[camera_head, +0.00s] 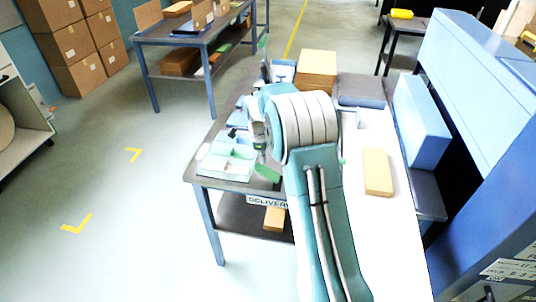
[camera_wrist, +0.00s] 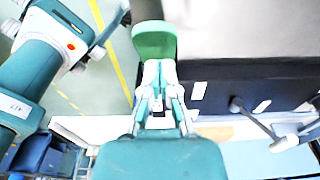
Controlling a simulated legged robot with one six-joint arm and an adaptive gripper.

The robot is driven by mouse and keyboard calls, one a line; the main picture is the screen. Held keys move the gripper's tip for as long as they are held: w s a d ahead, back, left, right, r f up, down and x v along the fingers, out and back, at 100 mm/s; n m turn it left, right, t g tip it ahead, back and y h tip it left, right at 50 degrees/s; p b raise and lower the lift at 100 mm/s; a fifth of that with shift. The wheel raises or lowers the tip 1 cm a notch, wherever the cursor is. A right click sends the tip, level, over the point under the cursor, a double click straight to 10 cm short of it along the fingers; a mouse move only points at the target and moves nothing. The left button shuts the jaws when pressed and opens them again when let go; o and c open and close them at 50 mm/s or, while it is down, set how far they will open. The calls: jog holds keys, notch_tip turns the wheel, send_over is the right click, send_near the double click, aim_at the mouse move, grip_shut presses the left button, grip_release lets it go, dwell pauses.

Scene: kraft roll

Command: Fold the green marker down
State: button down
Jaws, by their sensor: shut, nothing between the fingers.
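The green marker (camera_wrist: 154,40) is a rounded green flap in the wrist view, just beyond my fingertips. In the head view the green marker (camera_head: 267,174) sticks out at the front edge of the table, above the "DELIVERY" label (camera_head: 267,201), and looks tilted. My gripper (camera_wrist: 160,70) is shut and empty, with its fingertips at the marker's near edge. I cannot tell whether they touch it. In the head view my arm hides part of the gripper and the table around it.
A pale green tray (camera_head: 228,158) with small items sits left of my gripper on the table (camera_head: 206,180). A cardboard box (camera_head: 316,70) stands behind my arm. A tan block (camera_head: 377,172) lies on the white surface at right. The floor at left is clear.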

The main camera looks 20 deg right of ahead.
jog(key=shift+w+a+f+h, duration=0.15)
jog(key=shift+a+f+h, duration=0.15)
jog(key=shift+h, duration=0.1)
jog(key=shift+r, duration=0.1)
jog(key=shift+d, duration=0.15)
jog(key=shift+s+d+f, duration=0.35)
jog(key=shift+s+d, duration=0.15)
jog(key=shift+d, duration=0.05)
jog(key=shift+r, duration=0.1)
